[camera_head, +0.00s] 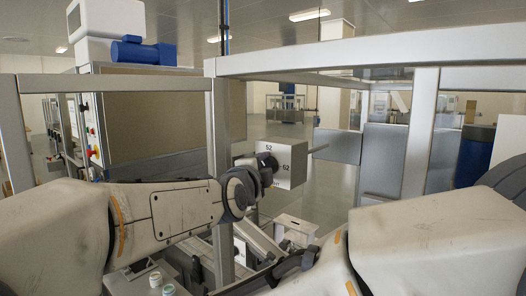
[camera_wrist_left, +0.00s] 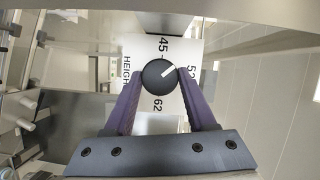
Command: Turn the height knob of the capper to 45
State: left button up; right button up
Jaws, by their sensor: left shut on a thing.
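The height knob (camera_wrist_left: 158,75) is a round black dial with a white pointer line, on the white face of the capper's box (camera_head: 290,165). In the left wrist view 45 is printed above the knob, 52 to its right and 62 below. The pointer slants up and right, between 45 and 52. My left gripper (camera_wrist_left: 158,80) has its two purple fingers shut on the knob's left and right sides. The head view shows the left gripper (camera_head: 264,162) at the box, hiding most of the knob. My right arm's dark wrist (camera_head: 298,262) is low in the middle; its fingers cannot be made out.
A grey metal frame post (camera_head: 222,110) stands just left of the box, and a beam (camera_head: 370,54) runs above. A white box-shaped part (camera_head: 296,228) sits below. Small jars (camera_head: 156,279) stand at the lower left. Another frame post (camera_head: 420,135) is to the right.

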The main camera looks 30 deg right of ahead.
pick_arm(q)
jog(key=shift+w+r+n+p, duration=0.1)
jog(key=shift+r+n+p, duration=0.25)
jog(key=shift+n, duration=0.55)
jog(key=shift+f+n+g+y, duration=0.25)
jog(key=shift+n+g+y, duration=0.05)
jog(key=shift+g, duration=0.1)
jog(key=n+b, duration=0.1)
jog(key=b, duration=0.1)
jog(key=n+g+b, duration=0.1)
jog(key=b, duration=0.1)
jog(key=shift+w+a+f, duration=0.1)
jog(key=shift+f, duration=0.15)
jog(key=shift+r+n+b, duration=0.1)
jog(key=shift+n+b, duration=0.3)
jog(key=shift+b, duration=0.05)
grip_shut()
grip_release()
jog(key=shift+r+n+g, duration=0.2)
jog(key=shift+n+g, duration=0.6)
jog(key=shift+n, duration=0.2)
pick_arm(e)
jog(key=shift+f, duration=1.65)
pick_arm(q)
jog(key=o, duration=1.4)
jog(key=shift+c, duration=0.2)
